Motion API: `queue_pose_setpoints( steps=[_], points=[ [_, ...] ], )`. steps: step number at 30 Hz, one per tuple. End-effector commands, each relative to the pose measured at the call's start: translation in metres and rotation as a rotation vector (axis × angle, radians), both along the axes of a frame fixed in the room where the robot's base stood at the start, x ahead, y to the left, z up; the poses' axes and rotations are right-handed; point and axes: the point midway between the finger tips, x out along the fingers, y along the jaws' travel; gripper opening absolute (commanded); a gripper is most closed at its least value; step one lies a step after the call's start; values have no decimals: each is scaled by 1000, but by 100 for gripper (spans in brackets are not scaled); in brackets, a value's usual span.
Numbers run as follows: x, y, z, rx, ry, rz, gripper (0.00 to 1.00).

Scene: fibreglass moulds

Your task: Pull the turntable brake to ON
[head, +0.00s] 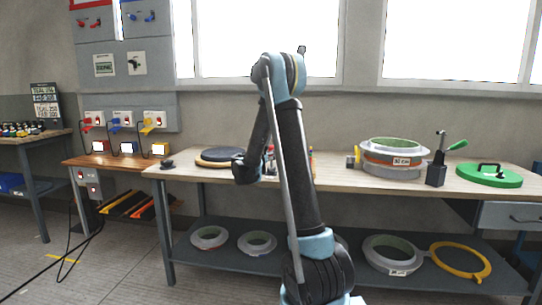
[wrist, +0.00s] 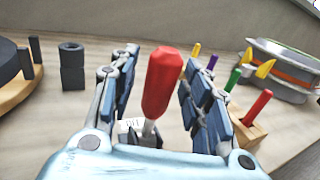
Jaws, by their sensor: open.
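In the wrist view a red-handled lever (wrist: 161,82) stands between the fingers of my gripper (wrist: 158,75). Its pale shaft runs down to a small base with a white label (wrist: 131,125), partly hidden by my gripper; I cannot read the label. The fingers are open on both sides of the red handle, with gaps visible. The turntable is a dark disc on a wooden base (wrist: 22,82) at the left edge; in the head view it lies on the bench (head: 219,157) left of my arm. My gripper's fingers are hidden in the head view.
A wooden holder (wrist: 243,135) with coloured-handled tools is close on the right. Behind it is a round mould (wrist: 285,65). A green-handled clamp (head: 437,165) and green lid (head: 489,176) stand farther right on the bench.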

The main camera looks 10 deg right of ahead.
Motion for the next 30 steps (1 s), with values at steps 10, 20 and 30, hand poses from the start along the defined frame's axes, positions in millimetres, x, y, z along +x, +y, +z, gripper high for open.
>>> queue_pose_setpoints(
  steps=[10, 20, 30],
  points=[
    [5, -5, 0, 0, 0, 0, 44],
    [5, -4, 0, 0, 0, 0, 0],
    [3, 14, 0, -9, -28, 19, 0]
  ],
)
